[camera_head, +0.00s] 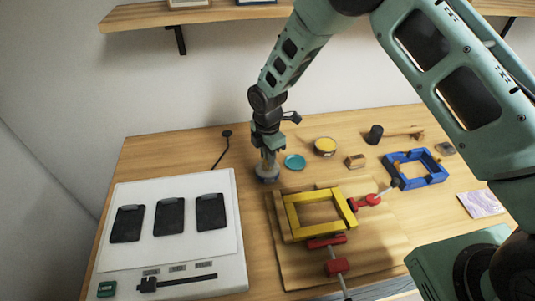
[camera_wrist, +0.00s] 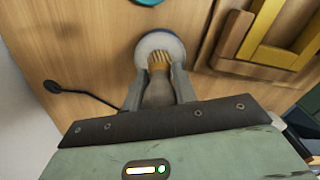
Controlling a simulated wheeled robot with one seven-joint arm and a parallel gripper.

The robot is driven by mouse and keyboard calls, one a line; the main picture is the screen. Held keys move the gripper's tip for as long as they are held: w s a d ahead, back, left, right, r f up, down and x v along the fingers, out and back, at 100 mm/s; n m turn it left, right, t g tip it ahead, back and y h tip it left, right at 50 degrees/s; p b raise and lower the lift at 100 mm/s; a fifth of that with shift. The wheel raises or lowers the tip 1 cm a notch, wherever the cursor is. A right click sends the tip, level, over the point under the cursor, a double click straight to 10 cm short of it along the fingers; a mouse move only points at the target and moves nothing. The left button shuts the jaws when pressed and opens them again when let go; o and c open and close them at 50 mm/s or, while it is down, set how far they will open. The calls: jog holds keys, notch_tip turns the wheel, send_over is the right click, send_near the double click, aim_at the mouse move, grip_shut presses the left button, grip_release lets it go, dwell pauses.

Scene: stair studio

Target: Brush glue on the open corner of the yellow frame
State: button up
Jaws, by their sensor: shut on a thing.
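My gripper (camera_head: 268,150) points down over a round glue pot (camera_head: 267,174) at the left of the work area. In the wrist view its two grey fingers (camera_wrist: 158,78) are shut on a brush (camera_wrist: 158,60) with tan bristles. The bristles are over or in the pot's pale round mouth (camera_wrist: 160,43); I cannot tell how deep. The yellow frame (camera_head: 293,218) lies on a wooden board, right of the gripper, and partly shows in the wrist view (camera_wrist: 275,54). Its right bar sits skewed; the corner gap is too small to judge.
Red clamps (camera_head: 337,266) are at the frame's front and right. A teal disc (camera_head: 294,161), a yellow-topped tin (camera_head: 325,146) and a blue frame (camera_head: 433,180) lie behind and right. A white panel with black pads (camera_head: 170,250) fills the left. A thin black stand (camera_head: 226,134) is near the gripper.

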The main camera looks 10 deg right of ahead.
jog(key=shift+f+b, duration=0.35)
jog(key=shift+f, duration=0.05)
dwell(1.3)
jog(key=shift+r+p, duration=2.15)
jog(key=shift+r, duration=1.4)
